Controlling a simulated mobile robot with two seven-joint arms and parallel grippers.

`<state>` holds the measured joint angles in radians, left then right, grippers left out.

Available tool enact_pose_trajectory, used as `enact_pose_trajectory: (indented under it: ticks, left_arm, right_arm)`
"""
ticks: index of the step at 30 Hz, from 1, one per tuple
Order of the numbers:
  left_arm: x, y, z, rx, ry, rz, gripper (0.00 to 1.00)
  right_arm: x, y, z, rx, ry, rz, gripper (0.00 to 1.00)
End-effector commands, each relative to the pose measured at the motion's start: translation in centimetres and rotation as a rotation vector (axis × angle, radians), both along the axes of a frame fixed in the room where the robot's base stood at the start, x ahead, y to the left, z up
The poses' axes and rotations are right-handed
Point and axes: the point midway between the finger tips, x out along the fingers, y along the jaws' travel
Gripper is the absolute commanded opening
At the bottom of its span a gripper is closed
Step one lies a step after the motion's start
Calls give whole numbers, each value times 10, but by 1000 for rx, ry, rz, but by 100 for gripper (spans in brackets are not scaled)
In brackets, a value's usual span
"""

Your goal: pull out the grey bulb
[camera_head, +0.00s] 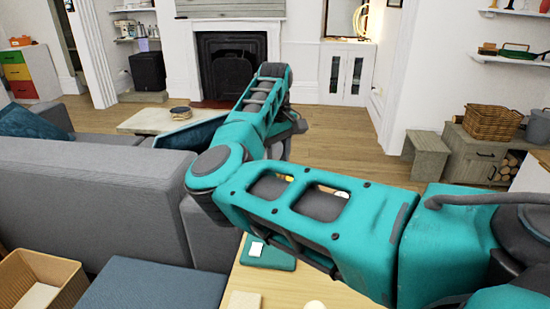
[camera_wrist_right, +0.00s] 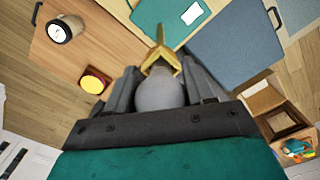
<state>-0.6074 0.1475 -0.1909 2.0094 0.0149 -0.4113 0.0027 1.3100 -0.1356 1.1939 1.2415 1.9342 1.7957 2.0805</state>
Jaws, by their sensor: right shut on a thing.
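In the right wrist view, the grey bulb (camera_wrist_right: 160,94) is a rounded grey shape between the fingers of my right gripper (camera_wrist_right: 160,88). The gripper is shut on it, with a dark finger at each side. A gold-coloured fitting (camera_wrist_right: 160,60) with a thin stem is at the bulb's far end and touches or meets it. I cannot tell how deep the bulb sits in the fitting. My left gripper is not in view.
A wooden table (camera_head: 244,280) carries a teal book or pad (camera_head: 270,258) with a white card. In the wrist view, a yellow-topped round thing (camera_wrist_right: 95,80) and a dark round container (camera_wrist_right: 64,28) stand nearby. A grey sofa (camera_head: 110,195) and an open wooden box (camera_head: 38,278) are at left.

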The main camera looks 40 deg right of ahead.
Motion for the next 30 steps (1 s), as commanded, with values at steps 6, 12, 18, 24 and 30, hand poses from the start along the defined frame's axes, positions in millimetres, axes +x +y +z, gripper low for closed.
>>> enact_pose_trajectory:
  ticks: [6,12,18,24,30]
  left_arm:
    - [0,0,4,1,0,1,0]
    - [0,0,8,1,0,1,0]
    - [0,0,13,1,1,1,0]
    - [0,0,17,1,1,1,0]
    - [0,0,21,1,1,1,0]
  right_arm:
    - [0,0,8,0,-1,0,23]
    - [0,0,16,0,0,0,23]
    - [0,0,24,0,0,1,23]
    - [0,0,32,0,-1,1,23]
    - [0,0,40,0,0,1,23]
